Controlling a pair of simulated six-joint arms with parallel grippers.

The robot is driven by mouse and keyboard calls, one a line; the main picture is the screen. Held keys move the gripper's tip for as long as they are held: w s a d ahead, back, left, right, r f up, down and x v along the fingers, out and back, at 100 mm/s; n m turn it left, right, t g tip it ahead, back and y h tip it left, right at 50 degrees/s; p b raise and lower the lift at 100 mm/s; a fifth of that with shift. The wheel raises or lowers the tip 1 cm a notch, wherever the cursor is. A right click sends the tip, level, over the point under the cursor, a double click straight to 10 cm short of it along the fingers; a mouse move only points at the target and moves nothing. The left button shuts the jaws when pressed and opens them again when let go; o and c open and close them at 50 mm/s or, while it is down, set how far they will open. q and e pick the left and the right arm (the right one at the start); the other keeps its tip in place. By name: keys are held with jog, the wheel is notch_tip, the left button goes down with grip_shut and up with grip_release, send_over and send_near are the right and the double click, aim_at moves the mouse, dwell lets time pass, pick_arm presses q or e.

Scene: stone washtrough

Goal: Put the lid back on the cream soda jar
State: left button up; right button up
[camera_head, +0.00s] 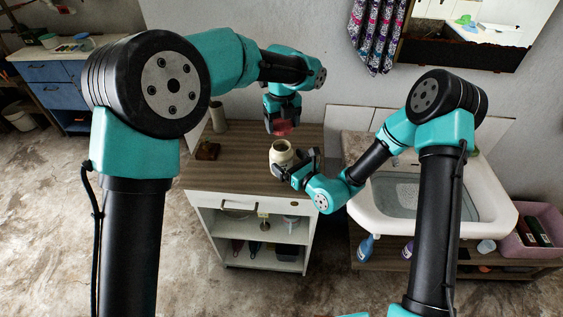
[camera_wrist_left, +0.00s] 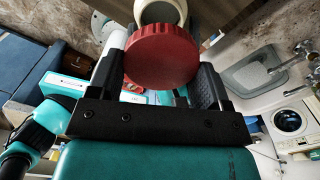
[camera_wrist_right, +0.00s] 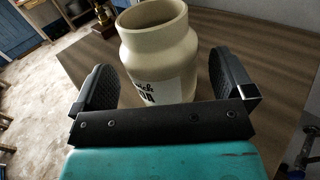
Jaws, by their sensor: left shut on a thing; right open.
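The cream soda jar (camera_head: 282,150) stands upright and open on the wooden counter. It is cream coloured, and part of a white label (camera_wrist_right: 163,91) shows in the right wrist view. My left gripper (camera_head: 283,118) is shut on the red lid (camera_head: 282,129) and holds it above the counter near the jar. The ribbed round lid also fills the middle of the left wrist view (camera_wrist_left: 162,57), with the jar's mouth (camera_wrist_left: 162,10) beyond it. My right gripper (camera_wrist_right: 160,72) is open, with one finger on each side of the jar's body; I cannot tell whether either touches it.
The counter (camera_head: 235,160) has free room left of the jar.

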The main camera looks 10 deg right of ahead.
aim_at(282, 147)
jog(key=shift+x, duration=1.9)
jog(key=shift+c, duration=0.2)
jog(key=c, duration=1.1)
pick_arm(q)
jog(key=shift+f, duration=2.5)
pick_arm(e)
jog(key=shift+o, duration=0.2)
